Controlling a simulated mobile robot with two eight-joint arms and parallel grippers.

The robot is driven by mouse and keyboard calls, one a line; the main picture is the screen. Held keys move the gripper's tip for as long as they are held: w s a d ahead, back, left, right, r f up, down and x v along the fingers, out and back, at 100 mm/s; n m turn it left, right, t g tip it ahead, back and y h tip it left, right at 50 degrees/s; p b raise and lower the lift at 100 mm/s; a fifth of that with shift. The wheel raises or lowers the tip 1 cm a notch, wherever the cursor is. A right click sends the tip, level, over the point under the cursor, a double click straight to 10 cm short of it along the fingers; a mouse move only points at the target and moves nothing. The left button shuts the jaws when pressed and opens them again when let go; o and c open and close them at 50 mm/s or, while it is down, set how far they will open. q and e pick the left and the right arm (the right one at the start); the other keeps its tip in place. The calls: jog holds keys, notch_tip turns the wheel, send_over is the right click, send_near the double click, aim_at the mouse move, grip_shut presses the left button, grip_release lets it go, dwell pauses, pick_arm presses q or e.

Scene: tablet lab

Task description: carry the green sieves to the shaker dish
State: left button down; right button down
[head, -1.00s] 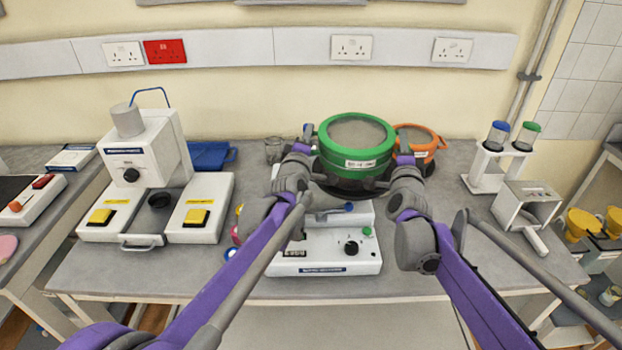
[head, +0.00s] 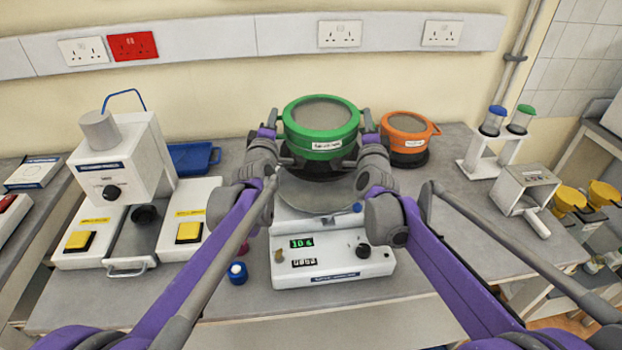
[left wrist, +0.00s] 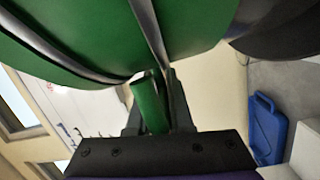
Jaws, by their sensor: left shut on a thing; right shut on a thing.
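The green sieves (head: 320,128) form a round stack with a mesh top and a white label, held level between my two grippers. My left gripper (head: 270,133) is shut on the green handle (left wrist: 150,106) at the stack's left side. My right gripper (head: 368,132) is shut at its right side; the handle there is mostly hidden. The grey shaker dish (head: 315,194) sits on the white shaker (head: 333,266) below and in front of the stack. The stack appears above the dish's back part; the exact gap is hard to tell.
An orange sieve stack (head: 408,122) stands close right of the green one. A white machine (head: 112,165) with yellow pads is at left, a blue tray (head: 195,158) behind it. A rack (head: 492,150) stands right.

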pick_arm(q)
jog(key=shift+a, duration=0.1)
jog(key=shift+r, duration=0.1)
pick_arm(e)
jog(key=shift+r, duration=0.1)
jog(key=shift+s+d, duration=0.1)
